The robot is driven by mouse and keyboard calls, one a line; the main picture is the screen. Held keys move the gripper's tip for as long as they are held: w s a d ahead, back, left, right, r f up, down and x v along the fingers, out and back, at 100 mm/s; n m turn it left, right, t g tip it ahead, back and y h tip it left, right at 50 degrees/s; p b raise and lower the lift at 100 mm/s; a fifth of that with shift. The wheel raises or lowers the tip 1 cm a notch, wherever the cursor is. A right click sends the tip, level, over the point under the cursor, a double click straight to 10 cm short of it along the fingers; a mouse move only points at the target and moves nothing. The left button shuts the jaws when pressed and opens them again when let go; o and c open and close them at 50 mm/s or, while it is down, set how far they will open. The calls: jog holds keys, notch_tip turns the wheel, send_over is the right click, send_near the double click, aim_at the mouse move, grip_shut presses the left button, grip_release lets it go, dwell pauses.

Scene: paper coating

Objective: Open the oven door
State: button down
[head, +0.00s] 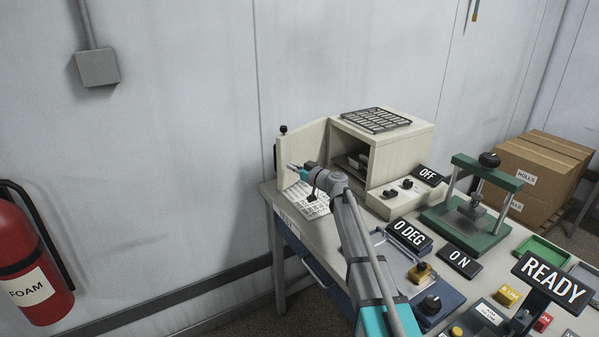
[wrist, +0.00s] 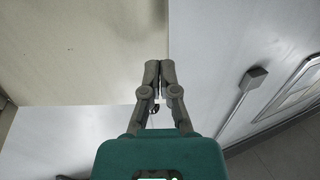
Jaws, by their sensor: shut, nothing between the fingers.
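The oven (head: 400,152) is a beige box at the back of the table, with its dark inside and rack showing. Its beige door (head: 305,148) stands swung wide open to the left, with a black knob (head: 283,129) at the top of its free edge. My gripper (head: 291,166) is in front of the door's inner face, near that free edge. In the wrist view my gripper (wrist: 160,64) has its two fingers together and empty, beside the edge of a beige panel (wrist: 80,50) that looks like the door. I cannot tell whether the fingers touch it.
A dark grid rack (head: 376,120) lies on top of the oven. An OFF sign (head: 427,176) stands by its control box. A perforated light sheet (head: 304,199) lies below my gripper. A green press (head: 478,205) stands at the right. The wall is left of the door.

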jog(key=shift+x, duration=1.15)
jog(key=x, duration=0.7)
jog(key=shift+w, duration=0.25)
jog(key=shift+d, duration=0.1)
jog(key=s+d, duration=0.8)
jog(key=s, duration=0.3)
jog(key=shift+d, duration=0.15)
jog(key=shift+s, duration=0.1)
